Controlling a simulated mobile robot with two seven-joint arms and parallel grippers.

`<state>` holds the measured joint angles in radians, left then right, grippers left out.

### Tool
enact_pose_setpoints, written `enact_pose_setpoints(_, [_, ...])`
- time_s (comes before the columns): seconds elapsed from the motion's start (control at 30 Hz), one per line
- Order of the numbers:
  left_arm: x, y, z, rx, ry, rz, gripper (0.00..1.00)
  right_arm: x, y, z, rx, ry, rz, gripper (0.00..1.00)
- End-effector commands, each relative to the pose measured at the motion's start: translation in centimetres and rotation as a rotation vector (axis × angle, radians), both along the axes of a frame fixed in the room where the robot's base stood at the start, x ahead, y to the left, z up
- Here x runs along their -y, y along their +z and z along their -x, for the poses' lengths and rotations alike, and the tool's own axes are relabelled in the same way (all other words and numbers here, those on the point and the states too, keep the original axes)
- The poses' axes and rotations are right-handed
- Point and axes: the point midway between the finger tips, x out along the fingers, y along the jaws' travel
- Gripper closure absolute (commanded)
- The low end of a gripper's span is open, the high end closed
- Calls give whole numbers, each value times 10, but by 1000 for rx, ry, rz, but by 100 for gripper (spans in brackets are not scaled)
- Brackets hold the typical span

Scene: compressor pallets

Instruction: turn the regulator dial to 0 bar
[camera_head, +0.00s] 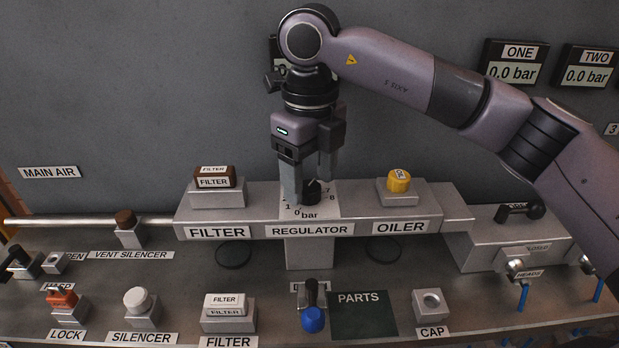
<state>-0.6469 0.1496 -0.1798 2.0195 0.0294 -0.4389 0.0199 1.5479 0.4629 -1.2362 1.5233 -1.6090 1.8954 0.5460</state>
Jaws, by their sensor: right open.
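The regulator dial (312,190) is a small black knob on a white scale plate on top of the regulator block (309,230). Parts of the scale show: 0 bar and 1 at the front, 7 and 8 at the right. My right gripper (308,188) comes down over the dial from above, with one grey finger at its left and the other behind it at the right. The fingers are open and I cannot tell whether they touch the knob. The dial's pointer is not clear. My left gripper is not in view.
A filter (214,178) stands left of the regulator and a yellow-capped oiler (399,182) right of it. In front lie a blue-tipped part (312,318), a dark parts mat (363,315) and a cap block (432,306). Displays ONE (512,66) and TWO (588,70) read 0.0 bar.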

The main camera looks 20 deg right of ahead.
Motion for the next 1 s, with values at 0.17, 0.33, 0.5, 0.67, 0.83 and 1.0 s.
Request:
enact_pose_setpoints(0.17, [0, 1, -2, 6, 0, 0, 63, 0, -8, 0, 0, 0, -1, 36])
enact_pose_setpoints(0.33, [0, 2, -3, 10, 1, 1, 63, 0, -8, 0, 0, 1, -1, 36])
enact_pose_setpoints(0.5, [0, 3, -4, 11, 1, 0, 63, 0, -8, 0, 0, 1, -1, 81])
enact_pose_setpoints(0.67, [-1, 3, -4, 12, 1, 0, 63, 0, -8, 0, 0, 1, -1, 92])
enact_pose_setpoints(0.83, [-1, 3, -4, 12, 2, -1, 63, 0, -8, 0, 0, 22, -1, 92])
enact_pose_setpoints(1.0, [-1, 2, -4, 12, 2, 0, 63, 0, -8, 0, 2, 89, -1, 91])
